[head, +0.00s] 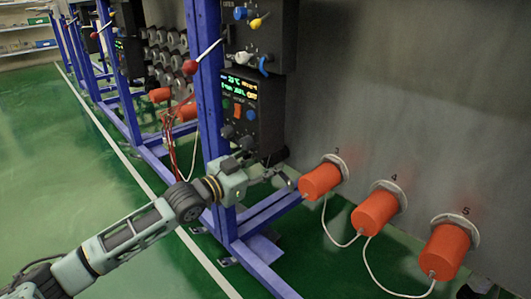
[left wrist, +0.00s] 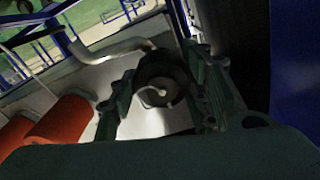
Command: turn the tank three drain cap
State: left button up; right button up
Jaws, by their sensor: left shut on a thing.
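My left gripper (head: 282,178) reaches in from the left, beside the orange cylinder numbered 3 (head: 320,183) on the grey wall. In the left wrist view the two fingers of the left gripper (left wrist: 162,88) are on either side of a dark round cap (left wrist: 150,68) with a pale curved piece at its middle. The gripper is shut on this cap. In the head view the cap is hidden or too dark to make out. I cannot read any tank number on it. My right gripper is not in view.
Orange cylinders numbered 4 (head: 374,214) and 5 (head: 443,250) stand right of number 3, joined by white cords. A blue frame post (head: 208,90) and a black control panel (head: 252,108) are close to the left gripper. Green floor (head: 75,165) is clear at left.

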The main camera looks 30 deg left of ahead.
pick_arm(q)
jog(key=shift+d+f+m, duration=0.1)
jog(key=shift+d+m, duration=0.05)
jog(key=shift+m, duration=0.15)
jog(key=o, duration=1.1)
jog(key=shift+s, duration=0.1)
jog(key=shift+v, duration=5.95)
